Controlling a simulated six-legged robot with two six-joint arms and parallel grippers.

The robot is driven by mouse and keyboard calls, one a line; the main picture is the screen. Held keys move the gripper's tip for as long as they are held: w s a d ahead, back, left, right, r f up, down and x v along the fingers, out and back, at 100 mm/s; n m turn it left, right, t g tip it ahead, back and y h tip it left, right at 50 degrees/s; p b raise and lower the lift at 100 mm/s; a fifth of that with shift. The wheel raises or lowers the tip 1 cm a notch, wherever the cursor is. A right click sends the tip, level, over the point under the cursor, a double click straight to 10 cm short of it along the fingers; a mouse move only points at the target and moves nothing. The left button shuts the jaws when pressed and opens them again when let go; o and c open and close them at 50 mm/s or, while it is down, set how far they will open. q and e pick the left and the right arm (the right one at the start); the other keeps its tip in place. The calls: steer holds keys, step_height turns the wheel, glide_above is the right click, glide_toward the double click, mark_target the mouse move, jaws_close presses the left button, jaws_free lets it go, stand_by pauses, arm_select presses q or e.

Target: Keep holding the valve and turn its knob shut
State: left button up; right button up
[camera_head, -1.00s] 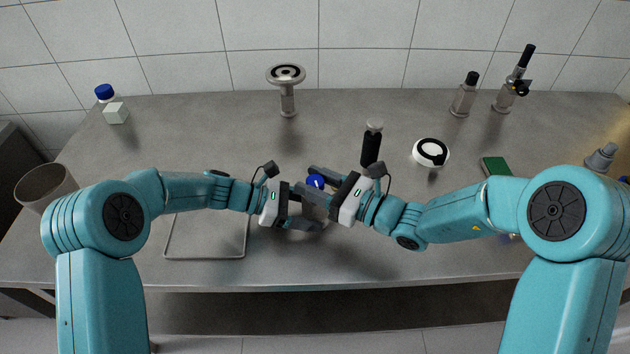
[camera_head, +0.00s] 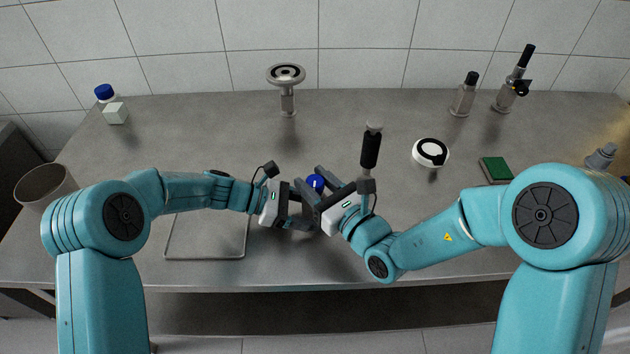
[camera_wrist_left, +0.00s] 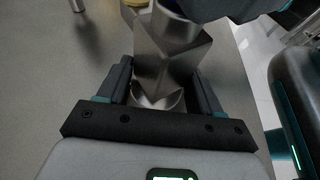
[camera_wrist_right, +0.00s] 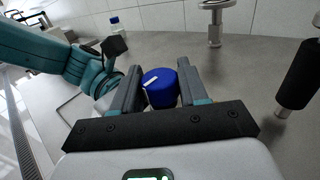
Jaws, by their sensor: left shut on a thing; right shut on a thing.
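The valve's blue knob (camera_head: 316,182) shows between my two grippers in the head view. In the right wrist view the knob (camera_wrist_right: 160,88), with a white mark on top, sits between the fingers of my right gripper (camera_wrist_right: 155,75), which is shut on it. My left gripper (camera_wrist_left: 160,85) is shut on the metal valve body (camera_wrist_left: 165,60), which has a square block and a rounded end. In the head view the left gripper (camera_head: 295,205) and right gripper (camera_head: 312,197) meet above the table, and they hide most of the valve.
A black-handled tool (camera_head: 370,150) stands behind my right gripper. A white round piece (camera_head: 430,153) and a green block (camera_head: 496,169) lie to the right. A disc-topped stand (camera_head: 287,90) is at the back.

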mark_target(321, 188)
steer(key=shift+r, duration=0.1)
steer(key=o, duration=1)
steer(key=shift+c, duration=0.2)
steer(key=v, duration=0.7)
steer(key=shift+s+d, duration=0.15)
steer(key=shift+s, duration=0.1)
